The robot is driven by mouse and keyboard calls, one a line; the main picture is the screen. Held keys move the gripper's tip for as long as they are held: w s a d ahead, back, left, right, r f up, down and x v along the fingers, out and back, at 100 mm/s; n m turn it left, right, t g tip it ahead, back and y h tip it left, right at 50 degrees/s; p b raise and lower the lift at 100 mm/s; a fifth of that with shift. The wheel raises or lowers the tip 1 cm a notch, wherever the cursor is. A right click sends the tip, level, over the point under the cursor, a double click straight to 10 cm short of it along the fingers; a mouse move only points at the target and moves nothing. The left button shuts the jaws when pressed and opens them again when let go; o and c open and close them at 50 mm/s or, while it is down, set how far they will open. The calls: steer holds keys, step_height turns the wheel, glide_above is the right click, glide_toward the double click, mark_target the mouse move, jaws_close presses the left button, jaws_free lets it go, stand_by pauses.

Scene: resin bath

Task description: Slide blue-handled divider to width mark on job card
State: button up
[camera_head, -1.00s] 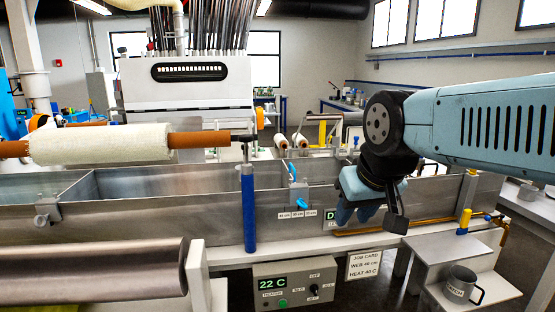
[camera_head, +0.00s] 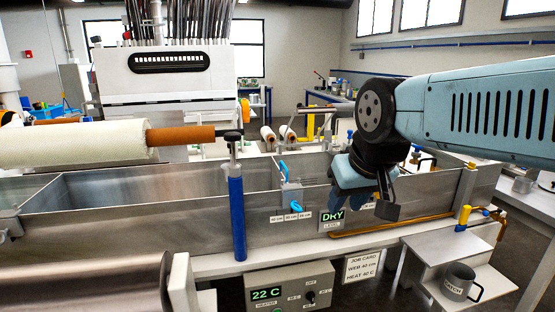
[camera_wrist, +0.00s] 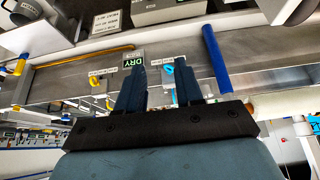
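The divider (camera_head: 291,190) stands at the bath's front wall. It has a bright blue handle (camera_head: 283,170) above and a blue piece at its lower end, near a row of small width labels (camera_head: 291,217) whose figures are hard to read. The job card (camera_head: 361,267) on the front reads WEB 40 cm, HEAT 40 C. My gripper (camera_head: 364,203) is right of the divider, in front of the bath wall. In the wrist view my gripper (camera_wrist: 160,72) has its fingers apart, with nothing held. The blue piece (camera_wrist: 168,69) shows between the fingertips, apparently beyond them.
The metal bath (camera_head: 130,230) runs across the view. A blue post (camera_head: 237,215) stands left of the divider. A DRY display (camera_head: 332,217) is near my fingers. The heater box (camera_head: 290,290) reads 22 C. A mug (camera_head: 459,281) sits on the right step, below a yellow-handled valve (camera_head: 463,217).

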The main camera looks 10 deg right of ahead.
steer(key=w+a+r+g+h, duration=0.1)
steer(key=w+r, duration=0.2)
steer(key=w, duration=0.8)
steer(key=w+r+g, duration=0.2)
steer(key=w+r, duration=0.1)
steer(key=w, duration=0.7)
steer(key=w+a+r+g+h, duration=0.1)
steer(key=w+r, duration=0.2)
steer(key=w, duration=0.8)
steer(key=w+a+f+g, duration=0.15)
steer(key=w+f, duration=0.25)
steer(key=w, duration=0.9)
step_height(320, 180, down, 14)
steer(key=d, duration=0.2)
steer(key=shift+s+d+r, duration=0.15)
steer(key=shift+s+d, duration=0.05)
steer(key=shift+d, duration=0.2)
jaws_close()
